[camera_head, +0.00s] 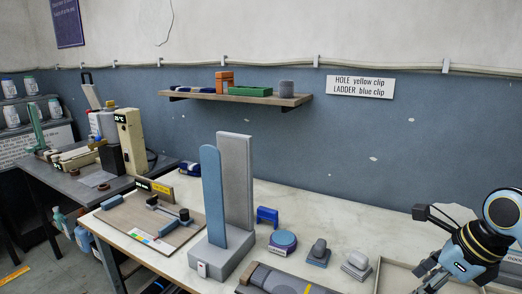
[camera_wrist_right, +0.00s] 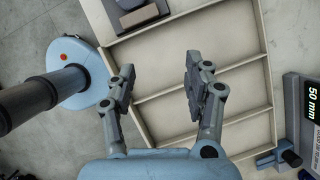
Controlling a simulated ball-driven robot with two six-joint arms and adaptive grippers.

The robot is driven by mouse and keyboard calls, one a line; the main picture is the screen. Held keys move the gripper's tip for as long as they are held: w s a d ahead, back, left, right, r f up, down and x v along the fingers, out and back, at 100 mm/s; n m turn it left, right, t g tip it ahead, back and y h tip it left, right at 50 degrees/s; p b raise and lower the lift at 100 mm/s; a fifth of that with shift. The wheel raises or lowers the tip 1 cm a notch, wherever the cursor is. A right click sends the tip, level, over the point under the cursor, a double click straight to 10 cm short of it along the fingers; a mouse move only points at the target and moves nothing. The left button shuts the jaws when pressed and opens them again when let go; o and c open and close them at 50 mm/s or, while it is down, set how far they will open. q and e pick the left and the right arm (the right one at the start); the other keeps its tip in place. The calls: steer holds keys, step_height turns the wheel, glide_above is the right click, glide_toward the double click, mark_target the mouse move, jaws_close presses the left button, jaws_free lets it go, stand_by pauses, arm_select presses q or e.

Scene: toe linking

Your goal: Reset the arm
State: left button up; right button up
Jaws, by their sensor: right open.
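My right arm comes in at the lower right of the head view, over the right end of the white table (camera_head: 330,215). In the right wrist view my right gripper (camera_wrist_right: 160,68) is open, its two grey fingers well apart with nothing between them. It is over a beige tray (camera_wrist_right: 192,101) split into compartments by thin walls. The compartments between and beyond the fingers look empty. Its height above the tray is hard to tell. My left arm and gripper are not in view.
A tall grey and blue board stand (camera_head: 236,180) stands mid-table. A wooden board (camera_head: 130,218) lies left of it. A blue-topped round item (camera_head: 283,239) and grey blocks (camera_head: 356,264) sit near the tray. A box marked 50 mm (camera_wrist_right: 304,110) is right of the tray.

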steer(key=s+a+r+n+h, duration=0.2)
steer(key=s+a+n, duration=0.1)
steer(key=s+n, duration=0.9)
steer(key=s+a+r+n+h, duration=0.1)
steer(key=s+a+n, duration=0.2)
steer(key=s+n, duration=0.95)
steer(key=d+f+n+g+b, duration=0.3)
steer(key=f+b, duration=0.4)
steer(key=f, duration=2.8)
arm_select(q)
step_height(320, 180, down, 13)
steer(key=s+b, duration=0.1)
steer(key=b, duration=0.4)
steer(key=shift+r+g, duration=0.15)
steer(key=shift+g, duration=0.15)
arm_select(e)
steer(key=s+f, duration=1.7)
steer(key=f, duration=0.2)
steer(key=shift+d+f+n, duration=0.4)
steer(key=shift+n, duration=0.05)
